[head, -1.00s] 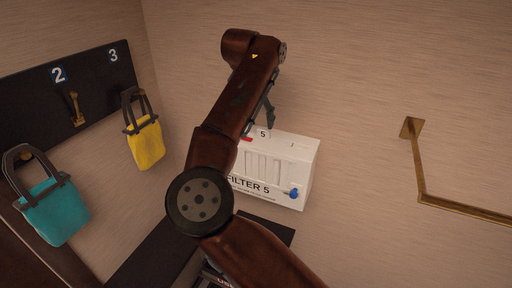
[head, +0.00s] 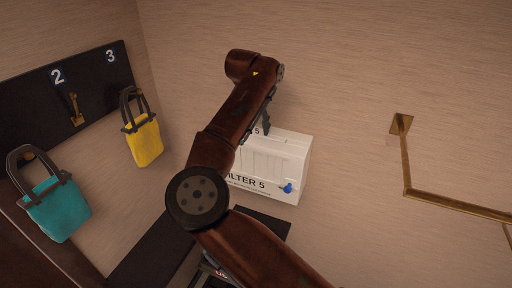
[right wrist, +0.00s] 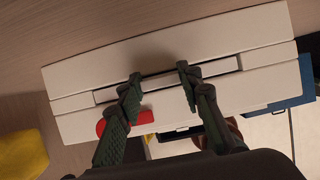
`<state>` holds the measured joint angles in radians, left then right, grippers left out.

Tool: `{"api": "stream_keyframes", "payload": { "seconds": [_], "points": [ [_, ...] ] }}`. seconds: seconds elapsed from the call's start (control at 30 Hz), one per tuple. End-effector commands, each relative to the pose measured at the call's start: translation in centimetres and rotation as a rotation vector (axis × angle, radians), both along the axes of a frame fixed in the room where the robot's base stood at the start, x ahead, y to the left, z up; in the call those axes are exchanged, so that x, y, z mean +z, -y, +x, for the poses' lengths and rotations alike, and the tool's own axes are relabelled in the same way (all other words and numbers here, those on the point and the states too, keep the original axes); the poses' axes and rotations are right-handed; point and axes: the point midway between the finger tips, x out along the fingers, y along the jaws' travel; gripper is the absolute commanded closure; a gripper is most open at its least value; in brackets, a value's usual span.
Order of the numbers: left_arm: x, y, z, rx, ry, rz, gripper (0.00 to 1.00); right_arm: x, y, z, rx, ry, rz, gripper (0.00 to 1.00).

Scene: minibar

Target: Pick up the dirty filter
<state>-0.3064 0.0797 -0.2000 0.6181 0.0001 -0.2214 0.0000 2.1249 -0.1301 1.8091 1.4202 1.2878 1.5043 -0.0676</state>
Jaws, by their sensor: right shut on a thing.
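The white filter housing labelled "FILTER 5" (head: 268,165) is on the wall in the middle of the head view, with a blue knob (head: 287,188) on its front. My right gripper (head: 266,130) is at its top, partly hidden by my arm. In the right wrist view, the two fingers (right wrist: 160,76) stand apart over a narrow pale strip (right wrist: 215,68) in the housing's top, shut on the filter's top edge. The rest of the filter is hidden inside the housing. A red tab (right wrist: 112,124) shows beside the left finger. My left gripper is out of view.
A yellow bag (head: 144,142) and a teal bag (head: 58,210) hang from a dark hook board (head: 30,105) at the left. A brass rail (head: 450,202) is on the wall at the right. A dark surface (head: 262,226) lies below the housing.

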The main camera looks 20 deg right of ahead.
Motion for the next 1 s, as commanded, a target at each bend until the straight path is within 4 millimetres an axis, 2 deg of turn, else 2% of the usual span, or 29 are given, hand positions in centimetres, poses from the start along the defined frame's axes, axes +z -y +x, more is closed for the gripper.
{"api": "stream_keyframes", "payload": {
  "seconds": [0.23,0.4,0.57,0.77,1.0],
  "points": [
    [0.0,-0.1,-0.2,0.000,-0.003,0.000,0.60,0.1,0.0,0.0,0.000,0.001,0.001,0.88],
    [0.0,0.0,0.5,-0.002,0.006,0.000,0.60,0.1,0.0,0.0,0.000,0.001,0.001,0.99],
    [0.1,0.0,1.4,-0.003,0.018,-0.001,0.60,0.1,0.0,0.0,0.000,0.001,0.000,1.00],
    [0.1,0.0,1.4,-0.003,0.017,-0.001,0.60,0.2,0.0,0.0,0.000,0.001,0.000,1.00],
    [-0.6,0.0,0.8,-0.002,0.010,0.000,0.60,1.9,0.0,0.0,0.001,0.004,0.000,1.00]
  ]
}}
